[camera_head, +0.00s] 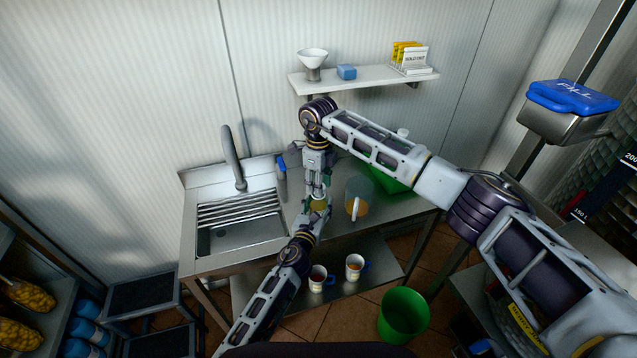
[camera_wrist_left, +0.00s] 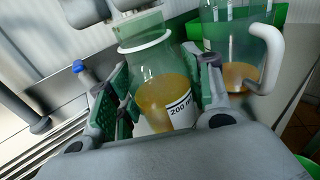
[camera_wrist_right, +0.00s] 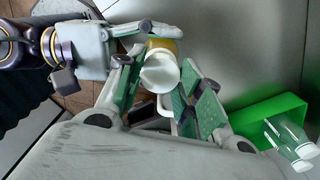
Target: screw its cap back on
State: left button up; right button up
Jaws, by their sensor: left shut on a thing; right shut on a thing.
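A clear bottle (camera_wrist_left: 150,85) with yellow liquid and a white "200 ml" label stands slightly tilted in the left wrist view, between the green pads of my left gripper (camera_wrist_left: 160,98), shut on it. In the head view the bottle (camera_head: 319,204) is small and partly covered by both grippers. The white round cap (camera_wrist_right: 160,73) lies between the fingers of my right gripper (camera_wrist_right: 160,85), which is shut on it from above. My right gripper (camera_head: 317,190) is directly over the bottle's neck. Whether the cap is seated on the thread cannot be told.
A jug (camera_head: 357,205) with yellowish liquid stands close to the right of the bottle. Behind it is a green crate (camera_wrist_right: 262,112), near some clear bottles (camera_wrist_right: 286,146). The sink (camera_head: 238,236) is to the left. Two mugs (camera_head: 317,283) stand on the lower shelf.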

jog(key=shift+f, duration=0.55)
dwell(0.7)
